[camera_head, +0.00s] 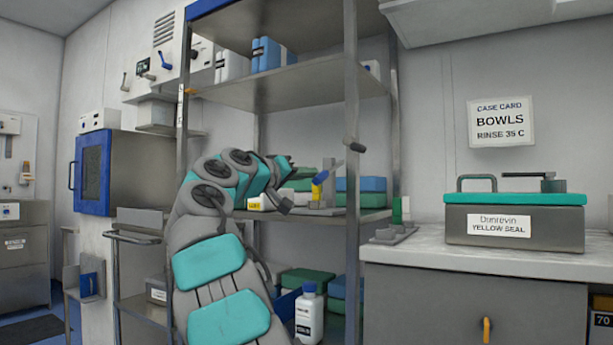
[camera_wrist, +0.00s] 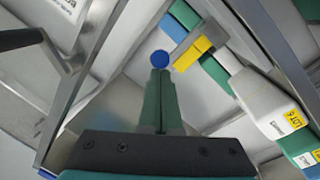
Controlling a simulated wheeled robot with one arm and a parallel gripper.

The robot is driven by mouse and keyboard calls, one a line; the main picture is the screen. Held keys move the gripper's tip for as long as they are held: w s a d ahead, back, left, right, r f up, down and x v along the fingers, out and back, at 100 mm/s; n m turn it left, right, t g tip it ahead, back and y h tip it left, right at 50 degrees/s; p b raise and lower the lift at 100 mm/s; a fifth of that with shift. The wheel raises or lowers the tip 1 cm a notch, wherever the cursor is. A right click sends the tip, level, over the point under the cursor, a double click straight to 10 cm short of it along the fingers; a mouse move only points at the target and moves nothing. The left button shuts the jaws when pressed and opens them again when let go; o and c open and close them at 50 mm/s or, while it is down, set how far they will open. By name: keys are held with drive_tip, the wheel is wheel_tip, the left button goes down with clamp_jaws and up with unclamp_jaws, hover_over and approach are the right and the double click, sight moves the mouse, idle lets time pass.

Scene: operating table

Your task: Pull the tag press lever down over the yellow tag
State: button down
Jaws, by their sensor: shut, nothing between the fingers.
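In the head view, a small upright device that looks like the tag press (camera_head: 328,188) stands on the middle shelf, with blue and yellow parts on its left side. A yellow block (camera_wrist: 193,48) shows in the wrist view, just right of a round blue knob (camera_wrist: 160,58). My gripper (camera_wrist: 160,76) is shut and empty, its tips appearing just below the blue knob in that picture; I cannot tell whether they touch. In the head view my gripper (camera_head: 286,163) is left of the press, partly hidden by my wrist. The yellow tag cannot be told apart clearly.
A white box with a yellow label (camera_wrist: 285,112) lies on the shelf near the press. Green and blue boxes (camera_head: 360,190) stand behind. A metal rack post (camera_head: 351,100) rises in front at the right. A counter (camera_head: 450,255) holds a teal-lidded case (camera_head: 515,220).

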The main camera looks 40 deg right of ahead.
drive_tip(key=shift+w+d+f+b, duration=0.1)
drive_tip(key=shift+d+f+b, duration=0.15)
drive_tip(key=shift+f+b, duration=0.4)
drive_tip(key=shift+f, duration=0.15)
idle(0.6)
